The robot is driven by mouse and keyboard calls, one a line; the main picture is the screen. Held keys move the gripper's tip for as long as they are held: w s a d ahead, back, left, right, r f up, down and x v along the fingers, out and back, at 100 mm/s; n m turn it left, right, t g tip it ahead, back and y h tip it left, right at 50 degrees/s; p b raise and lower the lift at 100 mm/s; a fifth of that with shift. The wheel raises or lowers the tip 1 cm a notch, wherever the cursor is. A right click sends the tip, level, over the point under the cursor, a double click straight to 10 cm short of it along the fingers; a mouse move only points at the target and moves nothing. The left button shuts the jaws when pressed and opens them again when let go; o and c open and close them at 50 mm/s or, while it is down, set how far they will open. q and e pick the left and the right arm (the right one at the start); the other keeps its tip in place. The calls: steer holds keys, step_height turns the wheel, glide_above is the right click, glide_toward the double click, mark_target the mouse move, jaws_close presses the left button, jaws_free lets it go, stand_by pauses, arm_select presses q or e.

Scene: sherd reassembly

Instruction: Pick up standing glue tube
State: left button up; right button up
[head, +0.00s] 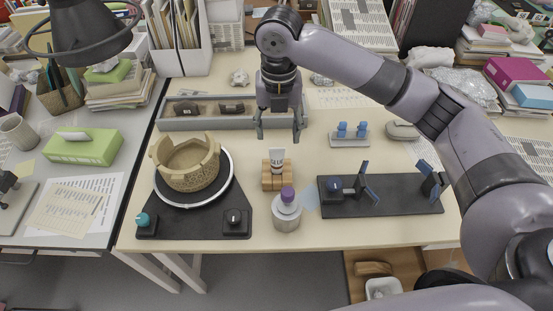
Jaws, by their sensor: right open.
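The white glue tube (277,159) stands upright in a wooden block holder (275,180) near the middle of the table. My right gripper (279,136) points down from above, a little behind and above the tube. Its two fingers are spread apart with nothing between them. I cannot tell its exact height over the table. My left gripper is not in the head view.
A grey container with a purple top (287,205) stands just in front of the holder. A tan pot (187,165) sits on a turntable to the left. A black stand with blue clamps (395,195) lies right. A grey tray (190,124) holds sherds behind.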

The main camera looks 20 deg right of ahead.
glide_above(277, 156)
step_height(277, 156, down, 4)
steer(key=shift+f, duration=0.1)
step_height(277, 156, down, 2)
steer(key=shift+f, duration=0.4)
steer(key=f, duration=0.3)
steer(key=shift+w+d+f+p, duration=0.1)
steer(key=shift+w+f+p, duration=0.15)
steer(key=shift+f+p, duration=0.1)
steer(key=shift+f, duration=0.45)
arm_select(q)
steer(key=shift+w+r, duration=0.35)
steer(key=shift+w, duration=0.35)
arm_select(e)
steer(key=shift+c, duration=0.5)
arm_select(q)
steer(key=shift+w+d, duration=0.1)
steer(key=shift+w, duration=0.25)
arm_select(e)
steer(key=c, duration=0.9)
steer(key=shift+r, duration=0.1)
